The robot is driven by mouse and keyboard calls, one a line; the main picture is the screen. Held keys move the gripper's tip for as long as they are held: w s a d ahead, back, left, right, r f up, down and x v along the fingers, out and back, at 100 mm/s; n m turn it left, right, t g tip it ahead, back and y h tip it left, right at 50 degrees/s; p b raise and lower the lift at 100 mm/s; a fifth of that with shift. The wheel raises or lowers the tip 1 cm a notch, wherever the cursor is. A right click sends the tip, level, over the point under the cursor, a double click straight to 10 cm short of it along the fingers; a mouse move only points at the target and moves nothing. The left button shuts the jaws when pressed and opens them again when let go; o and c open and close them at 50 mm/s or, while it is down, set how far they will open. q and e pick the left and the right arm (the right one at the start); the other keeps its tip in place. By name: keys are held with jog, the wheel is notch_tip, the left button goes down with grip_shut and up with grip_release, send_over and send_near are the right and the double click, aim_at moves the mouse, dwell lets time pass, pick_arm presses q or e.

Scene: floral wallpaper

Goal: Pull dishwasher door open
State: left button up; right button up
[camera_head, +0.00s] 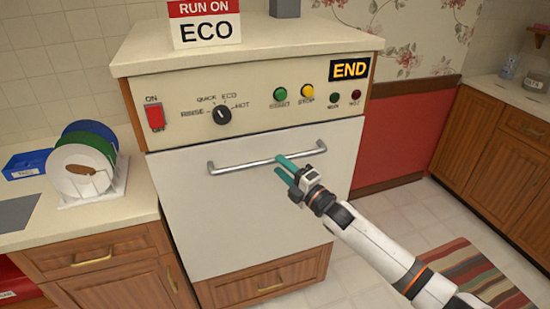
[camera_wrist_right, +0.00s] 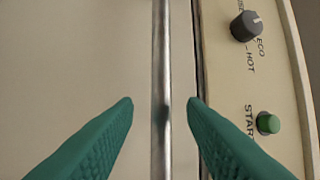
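The dishwasher door (camera_head: 255,215) is a plain cream panel below the control panel and looks shut. A thin dark seam beside its edge shows in the right wrist view. A metal bar handle (camera_head: 240,164) runs across its upper part; it also shows in the right wrist view (camera_wrist_right: 162,60). My right gripper (camera_head: 281,166) is at the handle's middle-right part, with teal fingers apart. In the right wrist view the bar lies between the open fingers (camera_wrist_right: 160,102), with gaps on both sides. Whether the fingertips reach past the bar is unclear. My left gripper is out of view.
The control panel (camera_head: 250,102) has a red switch (camera_head: 155,117), a dial (camera_head: 222,114) and a lit END display (camera_head: 350,69). A plate rack (camera_head: 115,190) stands on the left counter. A striped rug (camera_head: 470,275) lies on the floor at right. Floor before the door is partly visible.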

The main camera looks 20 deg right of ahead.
aim_at(275, 161)
jog(key=shift+x, duration=1.85)
jog(key=shift+s, duration=0.1)
grip_shut()
